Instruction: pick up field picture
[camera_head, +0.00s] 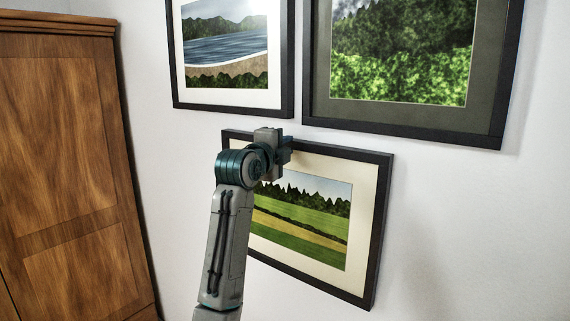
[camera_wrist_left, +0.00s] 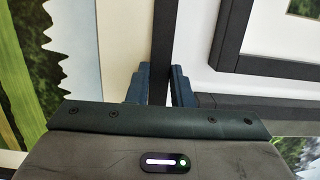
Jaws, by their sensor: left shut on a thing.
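The field picture (camera_head: 315,225), green and yellow fields under dark trees in a cream mat and black frame, is at the wall, low in the head view. My left gripper (camera_head: 284,150) is shut on the top bar of its frame, left of the bar's middle. In the left wrist view, the dark frame bar of the field picture (camera_wrist_left: 163,35) runs between the two fingers of my left gripper (camera_wrist_left: 159,85). My left arm hides the lower left of the picture. Whether its back touches the wall cannot be told. My right gripper is not in view.
A beach picture (camera_head: 227,50) hangs just above the field picture at the left. A larger forest picture (camera_head: 400,60) hangs above at the right. A wooden cabinet (camera_head: 70,170) stands at the left. Bare white wall (camera_head: 480,230) shows to the right.

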